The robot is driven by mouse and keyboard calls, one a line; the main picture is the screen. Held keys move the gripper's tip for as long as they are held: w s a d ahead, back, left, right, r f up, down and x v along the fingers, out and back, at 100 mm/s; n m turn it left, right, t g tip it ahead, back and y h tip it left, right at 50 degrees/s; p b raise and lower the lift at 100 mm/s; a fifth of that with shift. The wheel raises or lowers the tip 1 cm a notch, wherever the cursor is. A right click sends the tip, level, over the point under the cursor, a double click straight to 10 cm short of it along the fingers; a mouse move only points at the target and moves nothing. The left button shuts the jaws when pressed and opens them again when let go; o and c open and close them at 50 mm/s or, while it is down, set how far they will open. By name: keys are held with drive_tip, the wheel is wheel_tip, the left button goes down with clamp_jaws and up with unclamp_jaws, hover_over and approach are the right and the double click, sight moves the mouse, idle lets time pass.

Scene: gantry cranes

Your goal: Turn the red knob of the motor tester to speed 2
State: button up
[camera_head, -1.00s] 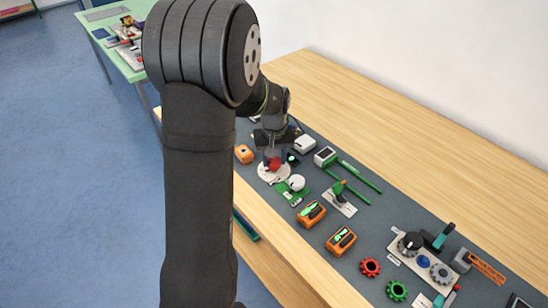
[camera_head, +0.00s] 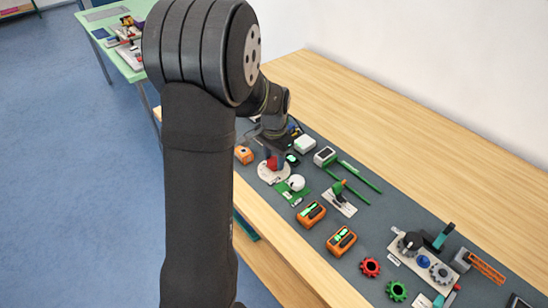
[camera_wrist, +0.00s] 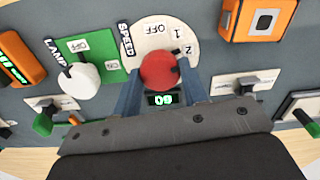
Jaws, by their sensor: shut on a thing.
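The red knob (camera_wrist: 159,71) sits on a white dial plate (camera_wrist: 132,44) marked SPEED, with OFF, 1 and 2 around it. It also shows in the head view (camera_head: 272,163). My gripper (camera_wrist: 160,80) is shut on the knob, with one blue-grey finger on each side of it. A small dark display (camera_wrist: 161,99) with lit green digits lies just below the knob in the wrist view. The 2 mark is at the right of the dial, close to the right finger. Which mark the knob points to is hard to tell.
A white lamp knob (camera_wrist: 79,82) on a green plate (camera_wrist: 78,45) is left of the dial. Orange devices (camera_wrist: 256,20) lie beyond it. In the head view, gears (camera_head: 370,267) and tools lie on the grey mat (camera_head: 385,230). A white wall stands behind the bench.

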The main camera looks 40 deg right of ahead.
sight(274, 160)
drive_tip(key=shift+m, duration=1.1)
drive_tip(key=shift+d, duration=0.1)
drive_tip(key=o, duration=1)
drive_tip(key=shift+c, duration=0.2)
wheel_tip(274, 160, up, 18)
drive_tip(key=shift+f, duration=0.25)
drive_tip(key=shift+f, duration=0.15)
wheel_tip(274, 160, down, 17)
drive_tip(key=shift+f, duration=0.1)
